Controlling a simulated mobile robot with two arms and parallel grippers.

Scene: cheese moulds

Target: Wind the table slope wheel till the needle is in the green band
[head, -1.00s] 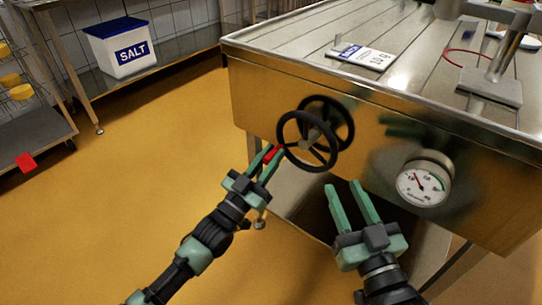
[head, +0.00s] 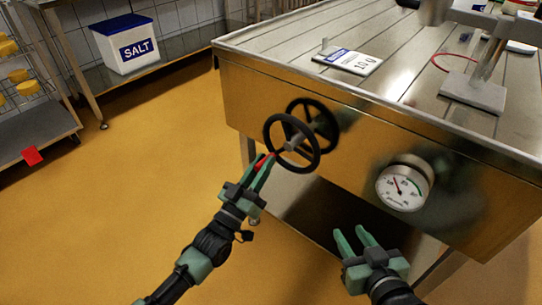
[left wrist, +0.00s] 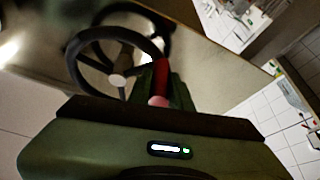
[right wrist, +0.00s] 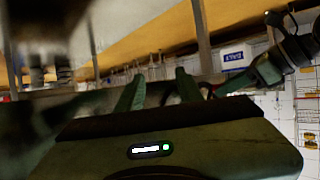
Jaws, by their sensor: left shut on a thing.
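The black slope wheel (head: 267,139) stands on the table's front panel, with its hub in the middle and a second dark wheel rim behind it. My left gripper (head: 263,168) is shut on the red handle (head: 261,160) at the wheel's lower left rim. In the left wrist view, the red handle (left wrist: 161,76) sits between the fingers, beside the wheel (left wrist: 77,62). The round white gauge (head: 403,190) is right of the wheel. Its needle points up and left, apart from the green band at the upper right. My right gripper (head: 354,240) is open and empty below the gauge.
The steel table (head: 262,95) carries a label card (head: 348,60) and a metal stand (head: 473,92). A white salt tub (head: 125,45) stands on a shelf at the back left.

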